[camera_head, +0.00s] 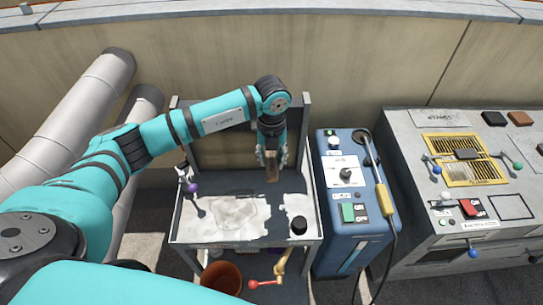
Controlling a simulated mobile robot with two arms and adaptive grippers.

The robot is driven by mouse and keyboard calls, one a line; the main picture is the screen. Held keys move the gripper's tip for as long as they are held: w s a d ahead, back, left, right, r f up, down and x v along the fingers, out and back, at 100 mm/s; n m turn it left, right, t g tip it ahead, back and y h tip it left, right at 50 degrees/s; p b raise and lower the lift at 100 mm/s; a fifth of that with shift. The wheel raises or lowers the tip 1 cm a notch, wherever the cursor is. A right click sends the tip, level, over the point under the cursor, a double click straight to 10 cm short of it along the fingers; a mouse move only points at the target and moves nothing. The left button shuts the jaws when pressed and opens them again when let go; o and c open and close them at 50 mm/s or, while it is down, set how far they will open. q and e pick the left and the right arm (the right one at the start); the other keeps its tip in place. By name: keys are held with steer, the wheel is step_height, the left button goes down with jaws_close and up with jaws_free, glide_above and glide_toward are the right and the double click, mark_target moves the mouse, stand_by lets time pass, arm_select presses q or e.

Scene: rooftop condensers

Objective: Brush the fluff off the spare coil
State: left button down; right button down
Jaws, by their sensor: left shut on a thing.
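My left gripper (271,158) points down over the back of a grey cart (178,237). It is shut on a small brown block-like thing (272,174), perhaps a brush; its lower end is near the cart top, and I cannot tell whether it touches. A tan panel in a grey frame (228,155) stands upright at the back of the cart, behind the gripper; it may be the spare coil, and the arm partly covers it. A pale, uneven patch (225,213) lies on the cart top; I cannot tell whether it is fluff. My right gripper is out of view.
A purple-knobbed item (193,188) and a black knob-like cylinder (299,225) are on the cart. A blue machine (340,241) with a yellow-handled tool (384,199) stands close right. A grey console (420,170) is further right, pale pipes (75,105) left.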

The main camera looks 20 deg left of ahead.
mark_target(272, 171)
arm_select(q)
steer(key=shift+r+p, duration=1.4)
steer(key=shift+r, duration=0.75)
steer(key=shift+f+b, duration=1.65)
steer(key=shift+f, duration=0.6)
steer(key=shift+r+p, duration=1.35)
steer(key=shift+r, duration=0.85)
steer(key=shift+f+b, duration=1.65)
steer(key=shift+f, duration=0.5)
steer(key=shift+r+p, duration=1.3)
steer(key=shift+r, duration=0.85)
steer(key=shift+f+b, duration=1.7)
steer(key=shift+f, duration=0.45)
steer(key=shift+r+p, duration=1.4)
steer(key=shift+r, duration=0.75)
steer(key=shift+s+d+p, duration=0.2)
steer(key=shift+s+d, duration=0.1)
steer(key=shift+s, duration=0.4)
steer(key=shift+s+d+p, duration=0.2)
steer(key=shift+s+d, duration=0.15)
steer(key=shift+s, duration=0.3)
steer(key=shift+s+d+p, duration=0.2)
steer(key=shift+s+d, duration=0.1)
steer(key=shift+s, duration=0.4)
steer(key=shift+f, duration=0.1)
